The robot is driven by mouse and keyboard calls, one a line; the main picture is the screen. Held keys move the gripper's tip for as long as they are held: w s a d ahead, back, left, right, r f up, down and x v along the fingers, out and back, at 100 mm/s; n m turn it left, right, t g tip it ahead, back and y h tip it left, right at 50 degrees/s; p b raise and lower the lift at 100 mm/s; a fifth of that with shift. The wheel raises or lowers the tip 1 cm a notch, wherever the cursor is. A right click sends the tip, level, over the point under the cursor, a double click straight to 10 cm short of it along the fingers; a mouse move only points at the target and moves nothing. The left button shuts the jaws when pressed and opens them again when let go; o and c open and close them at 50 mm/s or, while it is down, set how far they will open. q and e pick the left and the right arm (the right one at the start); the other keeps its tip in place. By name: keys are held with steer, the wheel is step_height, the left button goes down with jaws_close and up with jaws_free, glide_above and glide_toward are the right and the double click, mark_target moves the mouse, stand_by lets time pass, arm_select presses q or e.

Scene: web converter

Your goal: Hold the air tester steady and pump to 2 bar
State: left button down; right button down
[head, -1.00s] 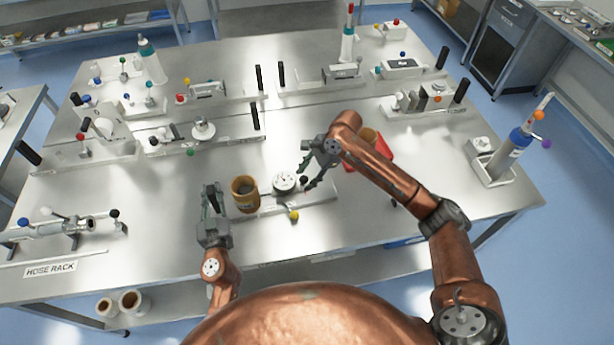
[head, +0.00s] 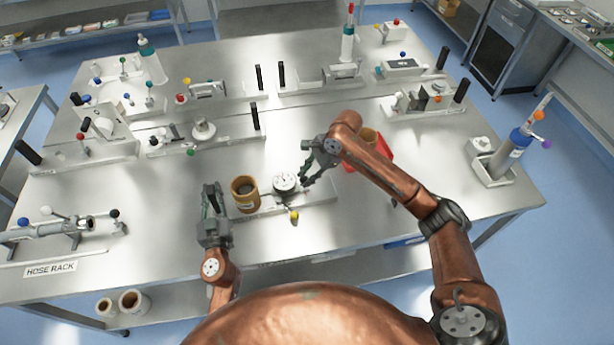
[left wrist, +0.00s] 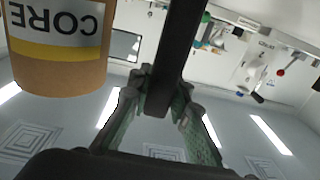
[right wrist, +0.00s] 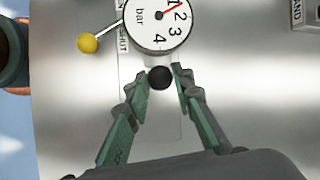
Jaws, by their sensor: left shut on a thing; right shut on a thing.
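The air tester (head: 262,209) is a pale plate with a round white gauge (head: 285,181), on the table's front middle. In the right wrist view the dial (right wrist: 157,20) is marked in bar. Its red needle points between 1 and 2. A yellow-knobbed lever (right wrist: 88,43) sits beside a SHUT label. My right gripper (right wrist: 161,79) is shut on a black ball knob (right wrist: 160,77) just below the dial. My left gripper (head: 211,192) stands left of the tester, shut on a dark upright bar (left wrist: 182,50).
A brown CORE tube (head: 245,192) stands between my left gripper and the gauge; it is close in the left wrist view (left wrist: 57,70). A red bin (head: 374,157) is behind my right forearm. The hose rack (head: 62,228) is at the left. Bare table lies in front.

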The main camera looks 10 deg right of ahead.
steer(key=shift+s+d+f, duration=0.1)
steer(key=d, duration=0.6)
steer(key=shift+w+d, duration=0.2)
steer(key=shift+d, duration=0.05)
steer(key=c, duration=1.7)
jaws_free()
steer(key=shift+c, duration=0.2)
steer(key=shift+o, duration=0.4)
steer(key=shift+a, duration=0.1)
steer(key=v, duration=1.2)
